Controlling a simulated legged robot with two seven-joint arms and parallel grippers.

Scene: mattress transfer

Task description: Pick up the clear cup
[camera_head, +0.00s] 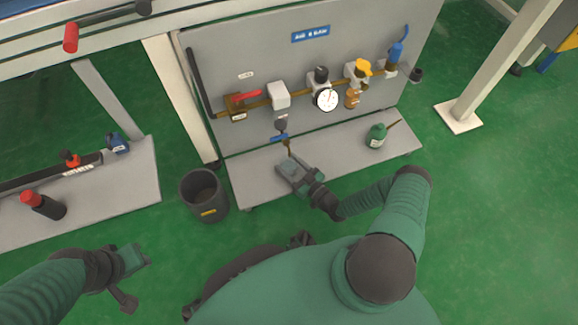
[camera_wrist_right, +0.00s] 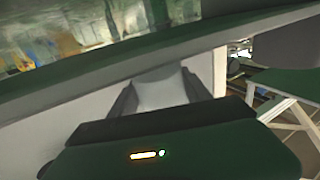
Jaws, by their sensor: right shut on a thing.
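In the head view the gripper hides that piece, and I cannot make out the cup's outline there. My left gripper (camera_head: 138,258) is low at the left, over the green floor and apart from everything. Its jaw state is unclear.
The upright grey panel (camera_head: 235,75) carries a brass pipe with a red-handled valve (camera_head: 240,98), a gauge (camera_head: 326,99) and a yellow knob (camera_head: 363,67). A dark bin (camera_head: 203,192) stands left of the shelf.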

